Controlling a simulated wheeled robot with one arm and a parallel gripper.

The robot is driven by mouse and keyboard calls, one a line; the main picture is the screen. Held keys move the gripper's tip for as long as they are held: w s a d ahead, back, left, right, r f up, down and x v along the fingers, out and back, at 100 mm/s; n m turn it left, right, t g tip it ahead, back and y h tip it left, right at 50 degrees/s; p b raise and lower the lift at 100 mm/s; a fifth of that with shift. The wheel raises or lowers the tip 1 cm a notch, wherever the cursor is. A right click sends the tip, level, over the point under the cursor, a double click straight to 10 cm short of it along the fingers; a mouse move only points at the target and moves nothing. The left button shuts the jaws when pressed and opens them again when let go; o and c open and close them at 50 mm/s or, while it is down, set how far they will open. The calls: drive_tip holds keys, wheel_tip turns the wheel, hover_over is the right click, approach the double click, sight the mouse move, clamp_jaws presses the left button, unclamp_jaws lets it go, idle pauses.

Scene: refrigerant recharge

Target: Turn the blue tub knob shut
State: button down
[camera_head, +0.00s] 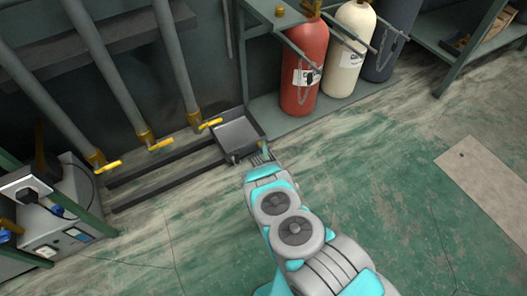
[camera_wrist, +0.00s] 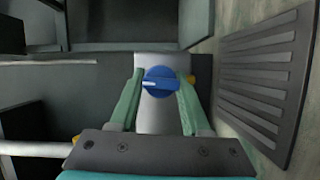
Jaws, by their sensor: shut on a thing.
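The blue tub knob (camera_wrist: 160,82) shows in the middle of the wrist view, round, with a white mark pointing left across its face. My gripper (camera_wrist: 160,90) is shut on it, with one green finger on each side. In the head view my gripper (camera_head: 263,154) is at the near edge of the grey square tub (camera_head: 240,134), which stands low by the wall. The knob cannot be made out there; my gripper and wrist cover that spot.
Pipes with yellow handles (camera_head: 160,145) come down left of the tub. Red (camera_head: 303,70), cream (camera_head: 350,50) and dark (camera_head: 391,40) cylinders stand on a shelf behind. A grey boxed unit (camera_head: 60,215) is at the left.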

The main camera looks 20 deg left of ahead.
drive_tip(key=shift+n, duration=0.5)
drive_tip(key=shift+c, duration=2.1)
unclamp_jaws()
drive_tip(key=shift+b+v, duration=0.4)
drive_tip(key=shift+v, duration=3.5)
drive_tip(key=shift+f, duration=0.2)
drive_tip(key=shift+s, duration=0.1)
